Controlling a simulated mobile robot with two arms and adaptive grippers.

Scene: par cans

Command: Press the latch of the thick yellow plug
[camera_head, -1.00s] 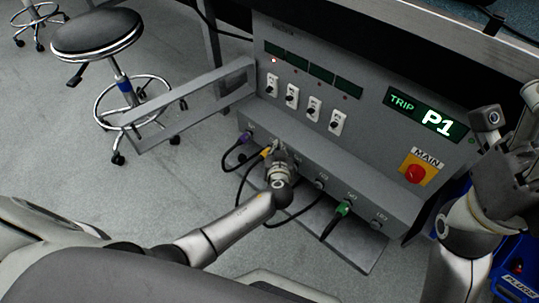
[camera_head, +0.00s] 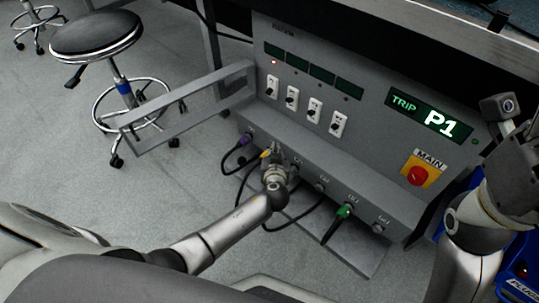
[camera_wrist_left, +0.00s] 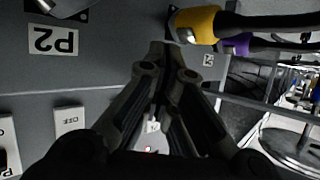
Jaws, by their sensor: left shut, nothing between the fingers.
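The thick yellow plug (camera_wrist_left: 195,25) sits at the top of the left wrist view, with a black cable running to the right. In the head view its yellow body (camera_head: 265,154) shows just left of my left gripper (camera_head: 276,151). The left gripper's fingers (camera_wrist_left: 165,68) are shut and empty. In the wrist view their tips lie just below the plug's socket end, close to the panel; whether they touch the plug or its latch I cannot tell. The latch itself is not clear. My right gripper (camera_head: 522,135) is at the right edge, its fingers unclear.
A purple plug (camera_head: 245,138) is left of the yellow one and a green plug (camera_head: 344,211) is to the right on the same sloped panel (camera_head: 385,207). Cables hang below. A grey rail (camera_head: 185,95) juts left. A stool (camera_head: 97,36) stands further left.

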